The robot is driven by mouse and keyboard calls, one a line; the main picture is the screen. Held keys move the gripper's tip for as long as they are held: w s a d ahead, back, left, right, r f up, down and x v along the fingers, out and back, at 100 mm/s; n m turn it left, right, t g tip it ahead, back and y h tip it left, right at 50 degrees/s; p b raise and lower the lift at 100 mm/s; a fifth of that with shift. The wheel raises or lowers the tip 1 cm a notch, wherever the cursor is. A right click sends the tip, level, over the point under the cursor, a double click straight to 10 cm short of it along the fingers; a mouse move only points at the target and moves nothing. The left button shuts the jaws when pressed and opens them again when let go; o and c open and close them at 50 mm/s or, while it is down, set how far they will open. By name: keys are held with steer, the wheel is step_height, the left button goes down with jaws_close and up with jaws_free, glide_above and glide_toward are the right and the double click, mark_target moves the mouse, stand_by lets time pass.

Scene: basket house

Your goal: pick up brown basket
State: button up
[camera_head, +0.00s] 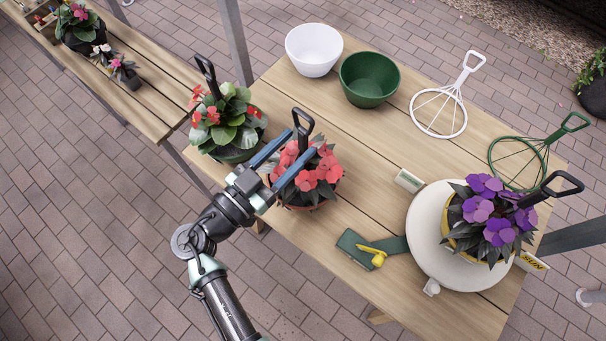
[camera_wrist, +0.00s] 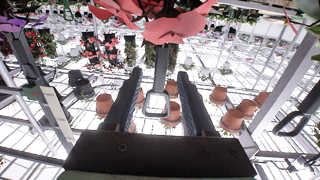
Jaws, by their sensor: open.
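The brown basket (camera_head: 302,207) stands near the left part of the wooden table, filled with coral-pink flowers (camera_head: 327,172). Its black hanger handle (camera_head: 303,123) rises above the flowers. My gripper (camera_head: 302,142) is open, its two blue fingers reaching in from the left on either side of the handle. In the wrist view, the handle (camera_wrist: 157,104) lies between the fingers of my gripper (camera_wrist: 159,74), with a gap on each side. Pink petals (camera_wrist: 165,24) hang at the top of that view. The flowers and fingers hide much of the basket.
A red-flowered pot (camera_head: 232,150) stands close on the left, its own hanger upright. White (camera_head: 313,50) and green (camera_head: 369,80) empty pots stand behind. A purple-flowered yellow pot (camera_head: 452,235) sits on a white round stand (camera_head: 425,235) at right.

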mark_target(299, 140)
steer(key=shift+p+x, duration=0.45)
steer(key=shift+x, duration=1.15)
steer(key=shift+c, duration=0.3)
jaws_close()
steer(key=shift+w+r, duration=0.1)
steer(key=shift+r, duration=0.05)
